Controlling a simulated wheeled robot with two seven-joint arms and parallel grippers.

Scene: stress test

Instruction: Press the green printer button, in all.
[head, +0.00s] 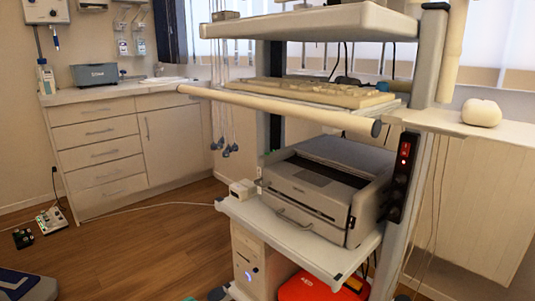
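A grey-beige printer (312,203) sits on the lower white shelf (290,239) of a wheeled cart, its front facing the left and toward me. A dark slot and a front handle show on it. I cannot make out a green button on the printer at this size. Neither of my grippers shows in the head view.
A keyboard (320,93) lies on the cart shelf above, behind a rounded front bar (280,110). A power strip with a red switch (405,150) is on the right post. A computer tower (250,262) and red AED case (310,288) are below.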

